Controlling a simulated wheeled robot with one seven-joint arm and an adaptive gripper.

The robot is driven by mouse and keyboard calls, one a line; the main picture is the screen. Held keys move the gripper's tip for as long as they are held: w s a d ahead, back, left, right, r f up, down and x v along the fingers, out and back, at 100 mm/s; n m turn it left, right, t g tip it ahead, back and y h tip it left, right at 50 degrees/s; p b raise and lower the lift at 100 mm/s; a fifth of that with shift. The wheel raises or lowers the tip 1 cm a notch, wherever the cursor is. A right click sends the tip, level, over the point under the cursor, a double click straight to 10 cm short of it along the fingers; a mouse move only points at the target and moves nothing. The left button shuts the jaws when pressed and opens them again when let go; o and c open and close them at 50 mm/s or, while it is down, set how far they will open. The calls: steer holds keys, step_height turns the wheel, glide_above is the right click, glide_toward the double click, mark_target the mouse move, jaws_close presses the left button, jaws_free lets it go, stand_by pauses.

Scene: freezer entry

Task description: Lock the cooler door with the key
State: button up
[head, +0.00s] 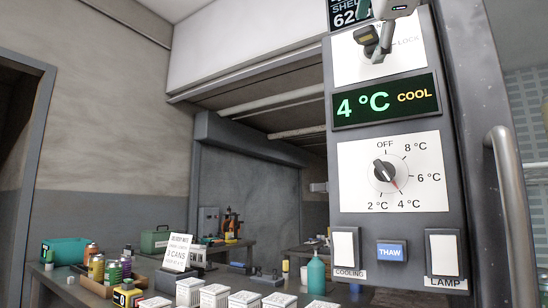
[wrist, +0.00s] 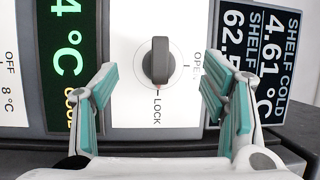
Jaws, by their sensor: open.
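In the wrist view, a dark grey key (wrist: 157,60) sits in the lock on a white plate (wrist: 130,100). The key's flat bow lies in line with the LOCK mark, and the OPEN mark is to its right. My gripper (wrist: 158,76) is open, with one teal-padded finger on each side of the key and a clear gap to both.
Below the lock plate are a green 4 °C COOL display (head: 385,102), a temperature dial (head: 385,171), and COOLING (head: 345,250), THAW (head: 391,251) and LAMP (head: 445,252) switches. A metal door handle (head: 510,210) stands at right. A cluttered table (head: 60,285) is at lower left.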

stand_by(0.4)
steer(key=s+a, duration=0.5)
steer(key=s, duration=0.2)
steer(key=shift+s+a, duration=0.15)
stand_by(1.8)
steer(key=shift+f, duration=0.1)
stand_by(0.4)
